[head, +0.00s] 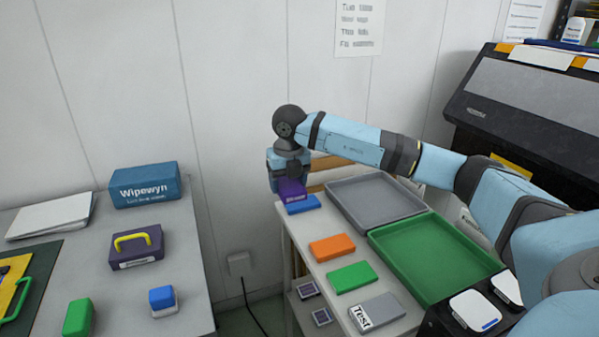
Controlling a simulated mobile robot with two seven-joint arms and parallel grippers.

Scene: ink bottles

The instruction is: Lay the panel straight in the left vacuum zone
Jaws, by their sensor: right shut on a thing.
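My right gripper (290,178) points down over the back left corner of the narrow table on the right. It is shut on a small purple block (292,190), whose upper part the gripper hides. The purple block is just above or touching a blue block (303,205); I cannot tell which. My left gripper is out of view. I cannot pick out a panel or a left vacuum zone with certainty. A dark green mat (42,268) at the far left carries a yellow piece with a green handle, cut by the frame edge.
The table has orange (332,247), green (352,277) and grey (376,312) blocks, plus grey (419,202) and green (490,262) trays. A left bench holds a Wipewyn box (145,186) and a purple block with yellow handle (136,250). A gap separates them. A dark machine (535,105) stands right.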

